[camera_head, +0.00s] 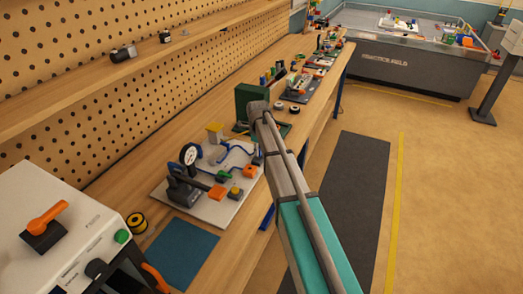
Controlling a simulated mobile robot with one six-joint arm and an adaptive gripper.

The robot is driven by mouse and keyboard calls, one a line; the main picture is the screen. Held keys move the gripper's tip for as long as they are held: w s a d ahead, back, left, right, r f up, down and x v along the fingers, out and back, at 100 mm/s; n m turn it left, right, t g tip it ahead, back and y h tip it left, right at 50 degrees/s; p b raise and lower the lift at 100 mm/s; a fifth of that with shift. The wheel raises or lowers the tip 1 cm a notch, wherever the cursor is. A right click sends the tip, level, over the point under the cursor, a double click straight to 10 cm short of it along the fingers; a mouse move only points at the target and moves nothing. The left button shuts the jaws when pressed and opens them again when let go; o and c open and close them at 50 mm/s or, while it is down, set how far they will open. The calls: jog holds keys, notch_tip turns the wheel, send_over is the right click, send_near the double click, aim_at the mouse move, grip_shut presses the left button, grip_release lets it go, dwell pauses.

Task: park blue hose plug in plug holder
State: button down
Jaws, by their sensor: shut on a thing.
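A pale board (208,208) on the bench carries a round white dial gauge (190,154), a dark fixture (184,190) and blue hose (238,150). Small coloured parts sit on it: a yellow block (215,133), an orange block (217,192) and another orange block (250,171). I cannot make out the blue hose plug or tell which part is its holder. My arm reaches over the bench and covers the board's right edge. My gripper does not show; the arm's links may hide it.
A white machine (65,235) with an orange lever stands at front left, beside a yellow-black roll (136,222) and a blue mat (183,254). A green block (246,98) stands behind the board. A pegboard (60,95) backs the bench.

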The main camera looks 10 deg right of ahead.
jog(key=shift+f+b, duration=0.35)
jog(key=shift+f, duration=0.05)
dwell(0.9)
dwell(0.3)
jog(key=c, duration=0.6)
grip_release()
jog(key=shift+r, duration=0.1)
jog(key=shift+r+p, duration=2.7)
jog(key=shift+p, duration=0.05)
jog(key=o, duration=0.5)
jog(key=shift+o, duration=0.2)
